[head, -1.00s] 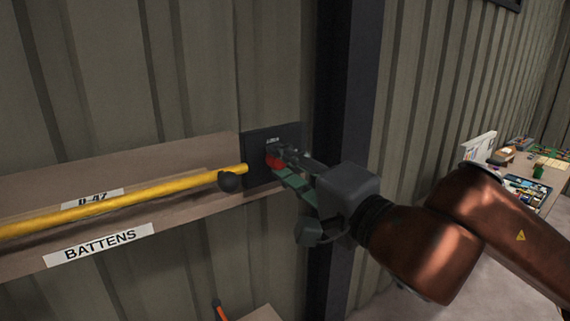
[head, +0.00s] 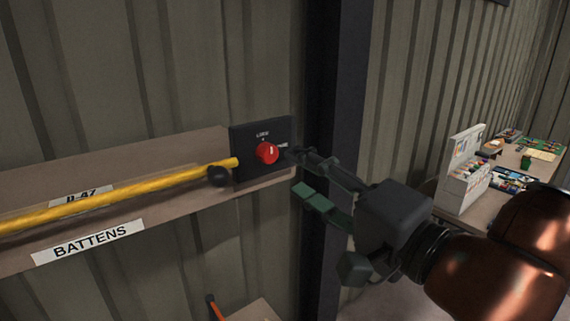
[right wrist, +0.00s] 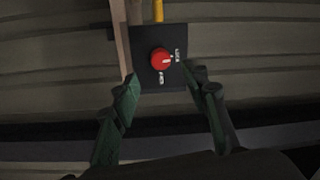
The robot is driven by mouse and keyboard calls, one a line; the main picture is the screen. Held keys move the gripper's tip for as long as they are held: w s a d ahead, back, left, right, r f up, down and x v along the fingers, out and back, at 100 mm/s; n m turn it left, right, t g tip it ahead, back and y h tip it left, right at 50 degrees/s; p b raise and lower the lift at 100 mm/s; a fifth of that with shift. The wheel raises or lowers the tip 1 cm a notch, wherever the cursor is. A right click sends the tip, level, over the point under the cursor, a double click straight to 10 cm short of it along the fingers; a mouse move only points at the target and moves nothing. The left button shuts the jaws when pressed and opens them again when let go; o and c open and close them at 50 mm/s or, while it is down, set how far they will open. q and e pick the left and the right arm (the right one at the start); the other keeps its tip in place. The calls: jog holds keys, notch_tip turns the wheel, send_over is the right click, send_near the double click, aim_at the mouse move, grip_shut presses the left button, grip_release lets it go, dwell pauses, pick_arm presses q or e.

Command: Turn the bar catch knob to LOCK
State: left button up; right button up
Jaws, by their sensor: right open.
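My right gripper (head: 297,170) is open and empty, just right of the plate and apart from the knob. In the right wrist view its fingers (right wrist: 160,78) stand spread either side of the plate. My left gripper is out of view.
A yellow bar (head: 120,191) with a black ball (head: 218,176) near its end runs along a wooden rack (head: 180,148) labelled BATTENS, up to the plate. A dark post (head: 335,90) stands behind my right gripper. A cluttered bench (head: 530,165) is at the right.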

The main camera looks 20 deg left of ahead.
jog(key=v, duration=0.4)
jog(key=shift+f, duration=0.1)
